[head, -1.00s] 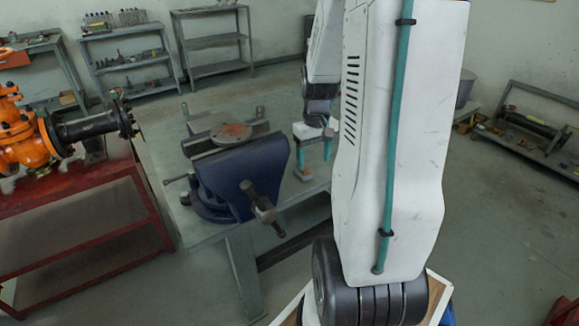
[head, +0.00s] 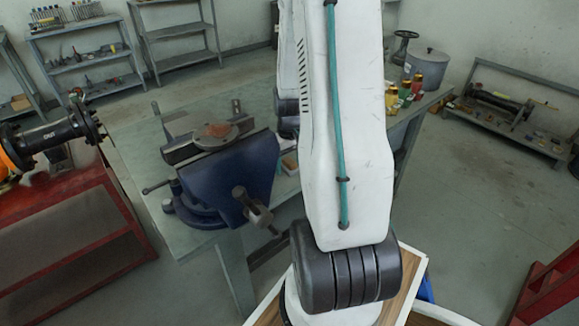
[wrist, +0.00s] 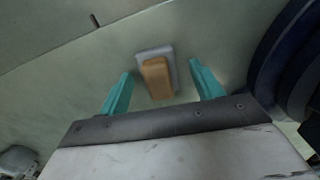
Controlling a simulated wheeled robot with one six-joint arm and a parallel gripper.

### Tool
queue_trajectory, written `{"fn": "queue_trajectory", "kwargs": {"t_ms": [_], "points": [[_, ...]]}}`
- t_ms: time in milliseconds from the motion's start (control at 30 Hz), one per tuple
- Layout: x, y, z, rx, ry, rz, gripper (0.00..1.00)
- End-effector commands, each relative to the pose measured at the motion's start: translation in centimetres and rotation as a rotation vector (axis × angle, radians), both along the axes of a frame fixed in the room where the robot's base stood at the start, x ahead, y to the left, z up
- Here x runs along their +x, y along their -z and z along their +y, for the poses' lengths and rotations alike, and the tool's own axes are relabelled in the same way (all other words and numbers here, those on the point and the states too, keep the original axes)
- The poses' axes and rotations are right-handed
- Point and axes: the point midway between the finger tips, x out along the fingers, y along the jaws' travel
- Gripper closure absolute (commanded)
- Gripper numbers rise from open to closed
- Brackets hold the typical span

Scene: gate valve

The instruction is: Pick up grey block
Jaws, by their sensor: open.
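In the wrist view a grey block (wrist: 169,54) lies on the table, with an orange-brown block (wrist: 156,78) overlapping its near part. I cannot tell whether the orange-brown one rests on it or stands beside it. My gripper (wrist: 160,68) is open, its teal fingers apart on either side of the two blocks and touching neither.
A blue vise (head: 235,180) stands left of the blocks on the workbench (head: 140,150); its body shows at the right of the wrist view. Cans and a grey pot (head: 428,66) stand at the bench's far right. Bare tabletop lies left of the blocks in the wrist view.

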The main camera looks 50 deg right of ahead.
Motion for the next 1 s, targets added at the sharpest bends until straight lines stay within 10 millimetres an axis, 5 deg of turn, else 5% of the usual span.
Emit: {"fn": "queue_trajectory", "kwargs": {"t_ms": [233, 433, 767, 1000], "points": [[-0.1, 0.2, -0.1, -0.001, 0.002, -0.001, 0.35], [-0.1, 0.2, -0.2, -0.001, 0.003, -0.001, 0.84], [-0.1, -0.3, -0.2, -0.002, 0.003, -0.002, 0.84], [0.0, -4.5, -0.3, -0.005, 0.003, -0.006, 0.84]]}}
